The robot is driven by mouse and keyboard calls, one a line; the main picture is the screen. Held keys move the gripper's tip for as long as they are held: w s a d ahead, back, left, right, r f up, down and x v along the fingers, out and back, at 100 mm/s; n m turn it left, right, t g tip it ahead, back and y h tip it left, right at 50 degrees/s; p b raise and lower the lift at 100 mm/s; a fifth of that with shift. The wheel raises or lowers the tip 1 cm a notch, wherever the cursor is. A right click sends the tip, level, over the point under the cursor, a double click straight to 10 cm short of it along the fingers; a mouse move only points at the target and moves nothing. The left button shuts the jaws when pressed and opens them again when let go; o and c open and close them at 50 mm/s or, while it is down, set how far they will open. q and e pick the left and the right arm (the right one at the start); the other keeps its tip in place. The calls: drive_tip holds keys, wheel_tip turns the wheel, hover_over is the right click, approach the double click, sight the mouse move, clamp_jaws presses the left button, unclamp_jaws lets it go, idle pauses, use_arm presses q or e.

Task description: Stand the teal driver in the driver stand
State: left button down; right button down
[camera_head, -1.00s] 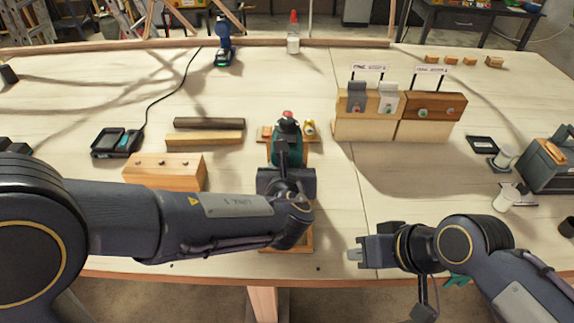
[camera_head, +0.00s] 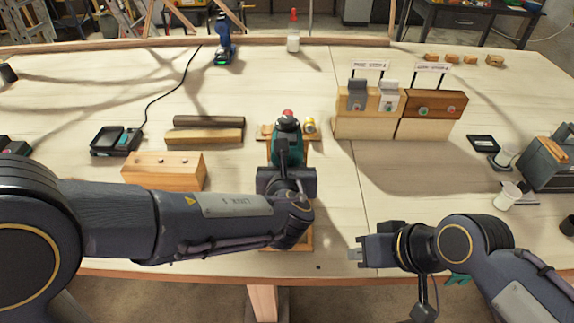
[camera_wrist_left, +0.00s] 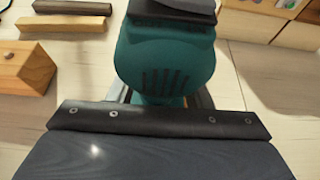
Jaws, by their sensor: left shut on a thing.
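The teal driver (camera_head: 289,148) is in the middle of the table, right at my left gripper (camera_head: 287,172). In the left wrist view the driver's teal body (camera_wrist_left: 165,60) fills the space just beyond the gripper, with a dark part on top. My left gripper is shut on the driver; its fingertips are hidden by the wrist. A wooden stand (camera_head: 304,240) shows beneath and around the driver and gripper; whether the driver rests in it is hidden. My right gripper (camera_head: 357,253) is at the front right, away from the driver; the gap between its fingers is not clear.
A wooden block with holes (camera_head: 165,171) and two laths (camera_head: 205,137) lie left. A black charger (camera_head: 117,141) and blue driver (camera_head: 223,52) are farther left. Wooden blocks with signs (camera_head: 398,115) stand right. White cups (camera_head: 507,196) and a grey toolbox (camera_head: 550,165) are far right.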

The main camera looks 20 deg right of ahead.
use_arm(q)
drive_tip(key=shift+f+b, duration=2.2)
drive_tip(key=shift+b, duration=0.3)
idle(1.0)
